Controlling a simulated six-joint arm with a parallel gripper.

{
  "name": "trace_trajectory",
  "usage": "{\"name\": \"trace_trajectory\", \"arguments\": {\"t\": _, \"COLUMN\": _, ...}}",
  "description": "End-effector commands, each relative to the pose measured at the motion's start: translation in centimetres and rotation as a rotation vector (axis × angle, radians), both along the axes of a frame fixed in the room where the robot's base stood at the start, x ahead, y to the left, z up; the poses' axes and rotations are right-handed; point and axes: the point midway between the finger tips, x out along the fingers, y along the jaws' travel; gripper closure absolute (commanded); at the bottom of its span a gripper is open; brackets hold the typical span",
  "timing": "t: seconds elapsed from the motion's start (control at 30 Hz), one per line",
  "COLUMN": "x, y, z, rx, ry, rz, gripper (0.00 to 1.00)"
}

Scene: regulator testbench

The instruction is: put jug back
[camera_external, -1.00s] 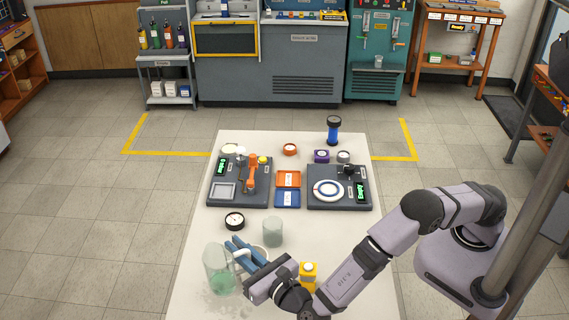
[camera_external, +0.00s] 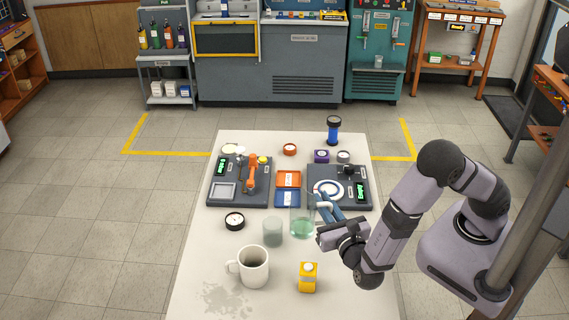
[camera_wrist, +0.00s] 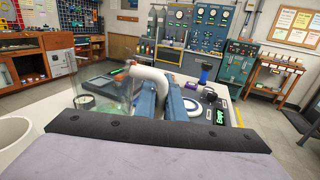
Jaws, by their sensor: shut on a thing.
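The clear jug (camera_external: 302,223) with pale green liquid is upright, in front of the right dark testbench unit (camera_external: 345,203). My gripper (camera_external: 326,207) is shut on the jug's white handle, its blue fingers on either side. The wrist view also shows the jug (camera_wrist: 105,92) at the left, its white handle (camera_wrist: 150,76) between the fingers. I cannot tell whether the jug's base touches the table. The right unit has a round white and blue pad (camera_external: 328,187) and a green display reading Empty (camera_external: 360,192). My fingers hide part of that unit's front edge.
A frosted glass (camera_external: 272,232) stands just left of the jug. A white mug (camera_external: 254,267) and a yellow carton (camera_external: 308,278) stand nearer. A round gauge (camera_external: 235,221) and blue tray (camera_external: 288,198) lie beyond. A wet patch (camera_external: 222,299) marks the table's front left.

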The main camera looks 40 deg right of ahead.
Motion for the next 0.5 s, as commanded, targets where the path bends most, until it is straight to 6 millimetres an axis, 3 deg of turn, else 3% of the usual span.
{"name": "trace_trajectory", "arguments": {"t": 0.1, "x": -1.2, "y": -3.2, "z": -0.3, "rx": -0.001, "ry": -0.002, "rz": -0.057, "gripper": 1.0}}
{"name": "trace_trajectory", "arguments": {"t": 0.2, "x": -1.9, "y": -5.0, "z": -0.2, "rx": 0.0, "ry": -0.003, "rz": -0.096, "gripper": 1.0}}
{"name": "trace_trajectory", "arguments": {"t": 0.5, "x": -2.6, "y": -6.3, "z": 0.6, "rx": 0.001, "ry": -0.001, "rz": -0.144, "gripper": 1.0}}
